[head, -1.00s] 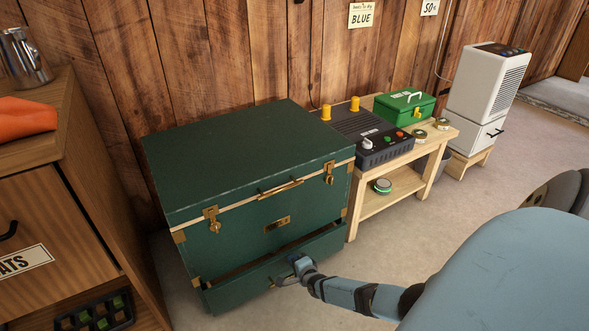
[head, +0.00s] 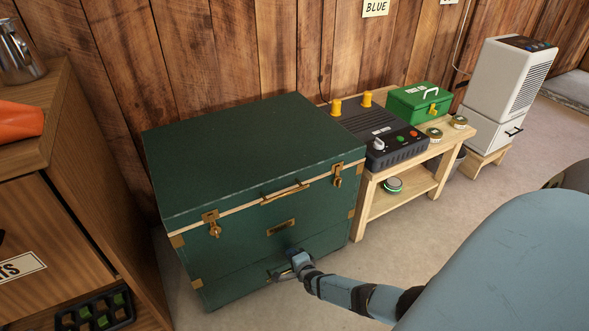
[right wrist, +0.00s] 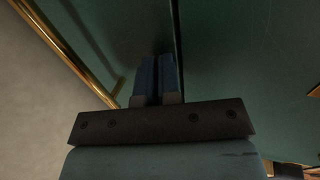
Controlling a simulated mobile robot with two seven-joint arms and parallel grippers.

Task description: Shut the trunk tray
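The dark green trunk (head: 245,170) with brass corners and latches stands against the wood wall in the head view, its lid down. Its tray (head: 230,286) is the low drawer at the bottom front. The tray front looks flush with the trunk body, with only a thin seam above it. My right gripper (head: 290,264) is at the middle of the tray front, by its brass handle. In the right wrist view its two blue fingers (right wrist: 158,78) are together, pointing at the green surface, with nothing seen between them. The fingertip contact is unclear. My left gripper is out of view.
A wooden bench (head: 408,185) right of the trunk holds a black device (head: 385,140) and a green box (head: 418,103). A wooden cabinet (head: 75,200) stands close on the left, with a black compartment tray (head: 95,312) low down. Floor is clear in front.

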